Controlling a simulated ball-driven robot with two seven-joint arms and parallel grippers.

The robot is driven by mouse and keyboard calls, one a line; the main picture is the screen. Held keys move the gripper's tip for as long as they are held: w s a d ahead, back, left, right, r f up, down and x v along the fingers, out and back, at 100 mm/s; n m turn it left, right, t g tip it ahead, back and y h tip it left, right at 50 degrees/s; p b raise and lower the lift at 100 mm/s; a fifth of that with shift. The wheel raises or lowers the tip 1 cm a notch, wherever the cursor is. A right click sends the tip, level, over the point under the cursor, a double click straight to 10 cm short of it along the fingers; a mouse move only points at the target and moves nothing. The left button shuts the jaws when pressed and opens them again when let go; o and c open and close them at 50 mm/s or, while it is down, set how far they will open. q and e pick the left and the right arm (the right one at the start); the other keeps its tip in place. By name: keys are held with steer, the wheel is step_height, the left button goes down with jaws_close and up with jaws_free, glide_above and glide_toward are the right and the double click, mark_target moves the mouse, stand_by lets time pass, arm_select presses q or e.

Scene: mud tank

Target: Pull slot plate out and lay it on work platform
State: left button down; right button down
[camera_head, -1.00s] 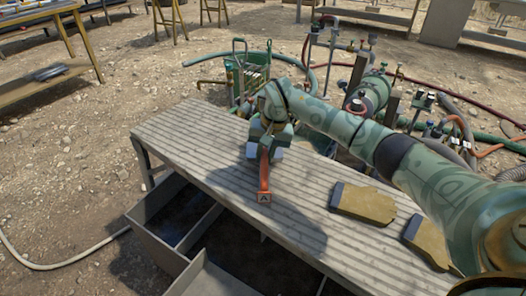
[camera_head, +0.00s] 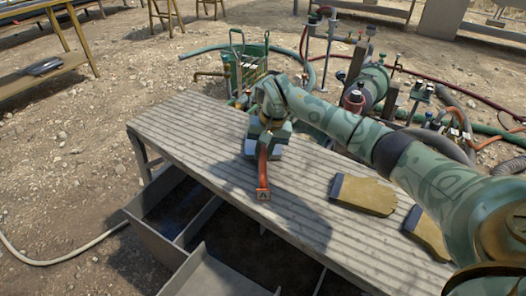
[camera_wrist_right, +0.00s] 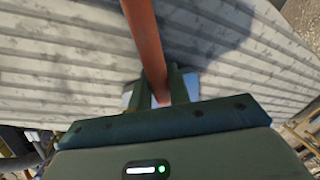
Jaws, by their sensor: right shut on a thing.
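My right gripper (camera_head: 265,147) is over the ribbed grey work platform (camera_head: 185,120). It is shut on a narrow orange-red strip, which I take to be the slot plate (camera_head: 262,172). The strip reaches toward the platform's front edge and ends in a small square tag marked A (camera_head: 263,195). In the right wrist view the slot plate (camera_wrist_right: 145,45) runs up from between the fingers (camera_wrist_right: 162,88), with the ribbed platform behind it. I cannot tell whether the plate touches the platform. My left gripper is out of view.
Two tan gloves lie at the platform's right, one whole (camera_head: 363,195) and one (camera_head: 428,234) partly behind my arm. Open bins (camera_head: 165,215) with dark contents lie below the front edge. Behind stand a green crate (camera_head: 247,68) and hoses. The platform's left part is clear.

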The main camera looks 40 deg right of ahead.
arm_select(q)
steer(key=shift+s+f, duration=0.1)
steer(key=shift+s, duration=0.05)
arm_select(e)
steer(key=shift+f, duration=0.35)
stand_by(0.4)
